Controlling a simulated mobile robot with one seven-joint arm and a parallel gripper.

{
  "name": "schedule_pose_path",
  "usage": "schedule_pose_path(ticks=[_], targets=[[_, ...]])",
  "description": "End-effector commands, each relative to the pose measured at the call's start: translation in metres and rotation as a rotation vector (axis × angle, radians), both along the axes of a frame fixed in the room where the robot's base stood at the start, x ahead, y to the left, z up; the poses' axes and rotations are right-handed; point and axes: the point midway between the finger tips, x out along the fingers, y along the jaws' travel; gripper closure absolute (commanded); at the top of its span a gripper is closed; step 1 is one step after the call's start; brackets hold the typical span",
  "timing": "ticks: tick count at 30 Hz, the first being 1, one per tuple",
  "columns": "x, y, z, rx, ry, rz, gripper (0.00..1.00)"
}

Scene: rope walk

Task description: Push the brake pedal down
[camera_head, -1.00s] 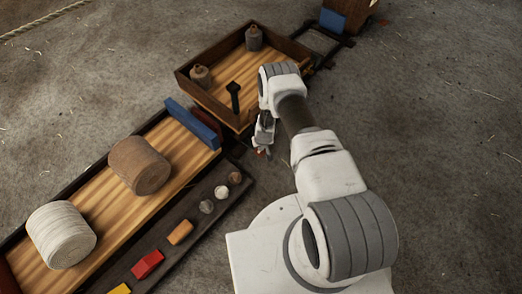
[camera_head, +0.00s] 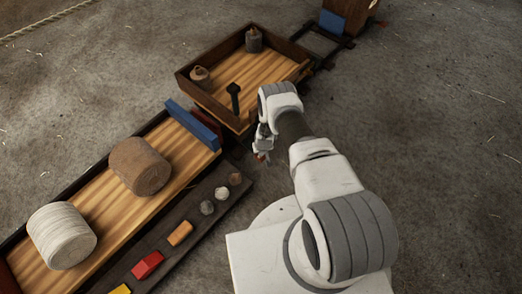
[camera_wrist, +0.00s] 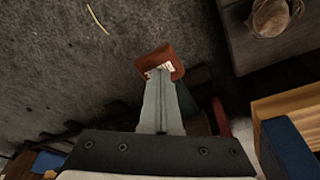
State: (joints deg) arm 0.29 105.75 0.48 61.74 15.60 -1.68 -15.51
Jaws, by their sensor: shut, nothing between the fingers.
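A red-brown pad with pale marks, which looks like the brake pedal (camera_wrist: 151,60), is in the upper middle of the wrist view. My gripper (camera_wrist: 160,76) is shut and empty, and its fingertips overlap the pad's near part in that view. I cannot tell whether they touch it. In the head view my gripper (camera_head: 263,158) points down beside the near corner of the wooden cart (camera_head: 222,112). Only a small bit of red shows at its tips there, so the pedal is mostly hidden.
A long wooden tray (camera_head: 92,232) holds a brown and a white rope roll. A blue board (camera_head: 193,125) stands at its far end. A dark side shelf (camera_head: 205,228) carries colored blocks and small lumps. Rails (camera_head: 325,42) run behind the cart. The floor at right is clear.

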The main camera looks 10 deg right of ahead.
Motion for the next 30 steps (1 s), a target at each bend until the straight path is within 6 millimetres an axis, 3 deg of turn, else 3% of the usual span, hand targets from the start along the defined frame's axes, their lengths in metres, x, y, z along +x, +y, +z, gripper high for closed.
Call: schedule_pose_path(ticks=[1, 10, 20, 26, 30], targets=[[0.0, 0.0, -0.006, -0.002, -0.008, -0.001, 1.0], [-0.033, 0.0, 0.006, -0.001, 0.002, 0.0, 1.0], [-0.031, 0.0, 0.009, -0.001, -0.002, 0.0, 1.0], [-0.036, 0.0, 0.037, -0.001, -0.002, 0.0, 1.0], [-0.044, 0.001, 0.069, 0.0, -0.003, -0.001, 1.0]])
